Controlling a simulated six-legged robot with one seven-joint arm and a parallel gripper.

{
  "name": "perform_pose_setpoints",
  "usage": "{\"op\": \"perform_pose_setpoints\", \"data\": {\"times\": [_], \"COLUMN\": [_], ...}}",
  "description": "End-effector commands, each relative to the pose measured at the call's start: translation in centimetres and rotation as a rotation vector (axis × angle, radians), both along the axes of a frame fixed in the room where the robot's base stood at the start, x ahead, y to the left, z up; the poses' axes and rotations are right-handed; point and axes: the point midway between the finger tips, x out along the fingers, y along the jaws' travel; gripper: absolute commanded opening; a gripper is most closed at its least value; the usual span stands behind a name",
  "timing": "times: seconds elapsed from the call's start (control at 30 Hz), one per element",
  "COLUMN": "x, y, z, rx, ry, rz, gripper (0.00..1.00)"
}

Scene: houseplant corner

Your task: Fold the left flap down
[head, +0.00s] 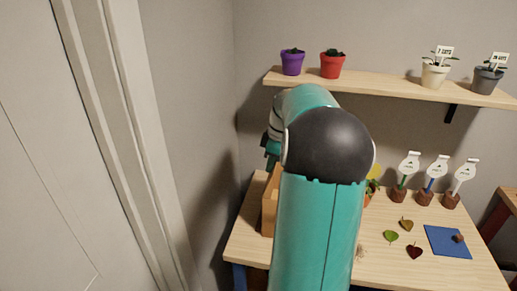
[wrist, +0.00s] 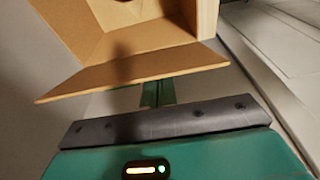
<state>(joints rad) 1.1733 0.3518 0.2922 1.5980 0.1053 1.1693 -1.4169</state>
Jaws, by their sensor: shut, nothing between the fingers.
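An open cardboard box (head: 270,205) stands at the left end of the table, mostly hidden behind my arm. The wrist view shows the box's inside (wrist: 140,40) from close up. One flap (wrist: 135,72) sticks outward from its rim towards my gripper and is not folded over the opening. I cannot tell for sure whether it is the left one. My gripper (wrist: 158,92) is shut and empty, its fingers right at this flap's edge. Whether they touch the flap is unclear, as the tips are partly hidden. In the head view, my gripper (head: 270,148) is above the box's left side.
A shelf (head: 390,87) with several pots runs along the wall above the table. On the table (head: 400,265) lie loose leaves (head: 391,236) and a blue mat (head: 448,242); labelled plant markers (head: 404,178) stand at the back. A wall is close on the left.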

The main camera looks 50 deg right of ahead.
Motion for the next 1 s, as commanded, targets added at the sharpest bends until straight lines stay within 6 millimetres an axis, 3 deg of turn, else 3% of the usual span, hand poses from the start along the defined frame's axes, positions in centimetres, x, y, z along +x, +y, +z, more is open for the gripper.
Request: {"op": "perform_pose_setpoints", "data": {"times": [0.63, 1.0], "x": [-3.1, -3.5], "y": [-1.6, -1.8], "z": [0.0, 0.0], "rx": [-0.001, 0.0], "ry": [0.0, 0.0], "rz": [0.0, 0.001], "gripper": [0.0, 0.0]}}
